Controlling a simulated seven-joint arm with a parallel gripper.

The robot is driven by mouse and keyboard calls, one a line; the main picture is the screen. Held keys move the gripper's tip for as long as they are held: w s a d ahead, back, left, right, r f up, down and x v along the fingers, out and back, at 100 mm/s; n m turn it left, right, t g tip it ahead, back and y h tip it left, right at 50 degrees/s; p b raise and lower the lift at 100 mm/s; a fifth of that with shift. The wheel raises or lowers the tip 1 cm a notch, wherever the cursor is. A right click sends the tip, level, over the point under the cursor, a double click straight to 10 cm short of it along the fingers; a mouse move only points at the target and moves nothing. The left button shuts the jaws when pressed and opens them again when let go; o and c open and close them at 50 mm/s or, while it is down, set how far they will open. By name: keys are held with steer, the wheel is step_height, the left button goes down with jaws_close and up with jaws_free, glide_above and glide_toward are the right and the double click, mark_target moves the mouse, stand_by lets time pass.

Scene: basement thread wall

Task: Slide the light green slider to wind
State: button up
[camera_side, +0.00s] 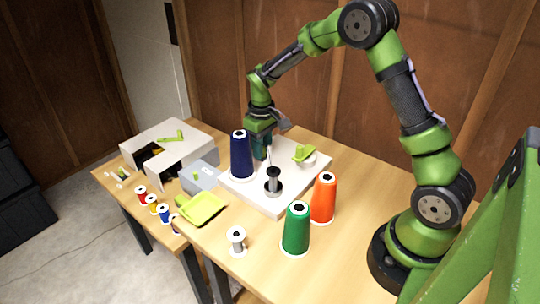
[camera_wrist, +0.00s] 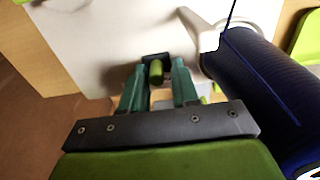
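The light green slider (camera_wrist: 156,71) shows in the wrist view as a small knob on a dark block, at the white base plate (camera_wrist: 105,35). In the side view my gripper hides it. My gripper (camera_wrist: 157,76) has its two teal fingers on either side of the knob, with a visible gap around it, so it looks open. In the side view my gripper (camera_side: 262,152) points down at the back edge of the white base plate (camera_side: 283,204), behind the dark blue thread cone (camera_side: 241,155). I cannot read any "wind" mark.
The blue cone (camera_wrist: 260,85) stands close right of my fingers in the wrist view. A metal spindle (camera_side: 273,181) and light green lever (camera_side: 304,152) are on the plate. Orange (camera_side: 324,198) and green (camera_side: 296,229) cones stand in front. A grey box (camera_side: 200,178) is left.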

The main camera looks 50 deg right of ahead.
steer(key=shift+o, duration=0.9)
steer(key=shift+d, duration=0.1)
steer(key=shift+r, duration=3)
step_height(320, 180, up, 4)
steer(key=shift+w, duration=0.1)
steer(key=s+a+r+m+t+y, duration=0.1)
steer(key=s+a+r+m+t, duration=0.1)
steer(key=s, duration=0.9)
steer(key=s+a+r+m+t+y, duration=0.1)
steer(key=s+a+r+t, duration=0.4)
steer(key=s, duration=0.5)
step_height(320, 180, up, 3)
steer(key=shift+s+a+m, duration=0.35)
steer(key=shift+a+m, duration=0.15)
steer(key=shift+a, duration=0.7)
